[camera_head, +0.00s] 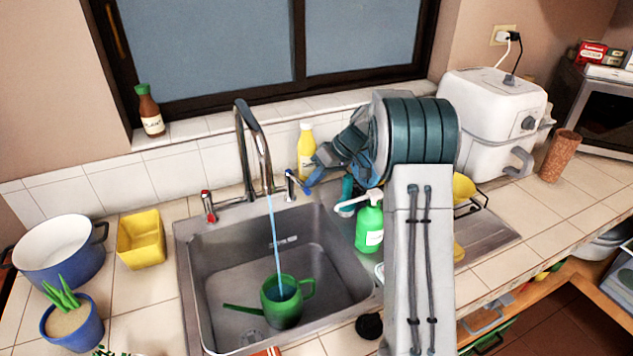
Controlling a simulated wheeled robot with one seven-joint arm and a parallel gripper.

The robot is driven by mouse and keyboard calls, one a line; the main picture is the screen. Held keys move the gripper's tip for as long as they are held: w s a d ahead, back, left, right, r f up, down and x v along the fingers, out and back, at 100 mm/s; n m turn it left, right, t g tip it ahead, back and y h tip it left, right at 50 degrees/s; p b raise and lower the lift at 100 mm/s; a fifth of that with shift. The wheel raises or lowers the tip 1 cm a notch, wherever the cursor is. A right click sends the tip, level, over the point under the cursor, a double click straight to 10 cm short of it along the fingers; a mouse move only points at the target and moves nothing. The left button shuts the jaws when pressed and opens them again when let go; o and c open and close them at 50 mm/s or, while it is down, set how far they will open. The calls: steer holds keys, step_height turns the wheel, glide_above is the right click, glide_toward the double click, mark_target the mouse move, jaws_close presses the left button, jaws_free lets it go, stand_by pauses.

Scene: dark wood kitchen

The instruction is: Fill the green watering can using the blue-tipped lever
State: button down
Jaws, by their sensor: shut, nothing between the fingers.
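The green watering can (281,303) stands upright in the sink basin (232,265), its spout pointing left. A blue stream of water (274,240) falls from the tall chrome faucet (248,150) into its top opening. The blue-tipped lever (290,184) is at the right of the faucet base. The red-tipped lever (208,206) is at the left. My gripper (310,180) is shut and empty, close to the right side of the blue-tipped lever. I cannot tell whether it touches the lever. My wrist hides part of the wall behind.
A green soap bottle (369,225) stands right of the basin, near my arm. A yellow bottle (305,151) is behind my gripper. A yellow container (141,239), blue pot (62,255) and potted plant (72,320) stand at left. A white appliance (490,120) is at right.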

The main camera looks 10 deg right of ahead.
steer(key=shift+s+a+b, duration=0.5)
steer(key=shift+a+b, duration=0.1)
steer(key=shift+b, duration=0.1)
steer(key=s+p+v, duration=0.1)
steer(key=p+v, duration=0.2)
steer(key=v, duration=0.7)
steer(key=shift+s+a+p, duration=0.2)
steer(key=shift+p, duration=0.1)
